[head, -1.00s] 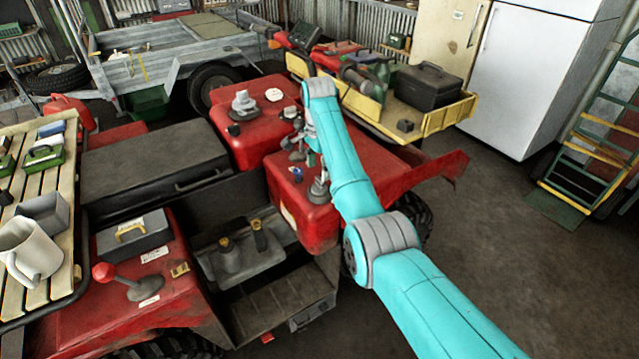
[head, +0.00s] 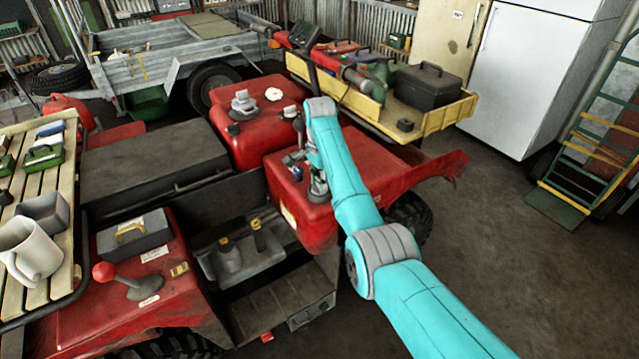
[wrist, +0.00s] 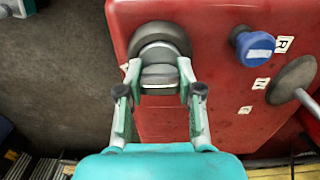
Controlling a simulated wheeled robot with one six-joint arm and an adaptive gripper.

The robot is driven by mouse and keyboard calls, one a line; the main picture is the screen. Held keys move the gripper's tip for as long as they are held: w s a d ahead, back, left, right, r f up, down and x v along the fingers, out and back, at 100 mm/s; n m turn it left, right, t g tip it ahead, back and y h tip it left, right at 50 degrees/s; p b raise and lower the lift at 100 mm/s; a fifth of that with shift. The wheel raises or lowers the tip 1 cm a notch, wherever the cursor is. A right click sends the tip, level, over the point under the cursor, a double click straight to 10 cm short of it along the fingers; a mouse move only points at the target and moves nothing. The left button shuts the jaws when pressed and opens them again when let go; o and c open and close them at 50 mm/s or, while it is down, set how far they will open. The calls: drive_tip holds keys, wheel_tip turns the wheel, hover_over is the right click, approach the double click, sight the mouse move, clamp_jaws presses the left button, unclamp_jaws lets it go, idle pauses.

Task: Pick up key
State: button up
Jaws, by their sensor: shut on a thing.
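In the wrist view, a grey key-like piece (wrist: 160,74) with a flat grip stands on a round dark grey collar on the red quad body (wrist: 225,110). My gripper (wrist: 160,88) has one finger on each side of it and is shut on it. The piece is still at the collar; I cannot tell whether it is seated in it. In the head view my gripper (head: 317,186) is low over the front of the red body, and my arm hides part of that area. The key is too small to make out there.
A blue knob (wrist: 255,48) beside an R label and a lever on a round grey base (wrist: 292,80) stand to the right in the wrist view. A yellow-sided rack (head: 450,118) with a dark toolbox (head: 428,87) lies behind my arm. Open floor is at the right.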

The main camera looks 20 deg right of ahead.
drive_tip(key=shift+r, duration=0.1)
wheel_tip(320, 180, up, 10)
drive_tip(key=shift+f, duration=0.1)
idle(0.5)
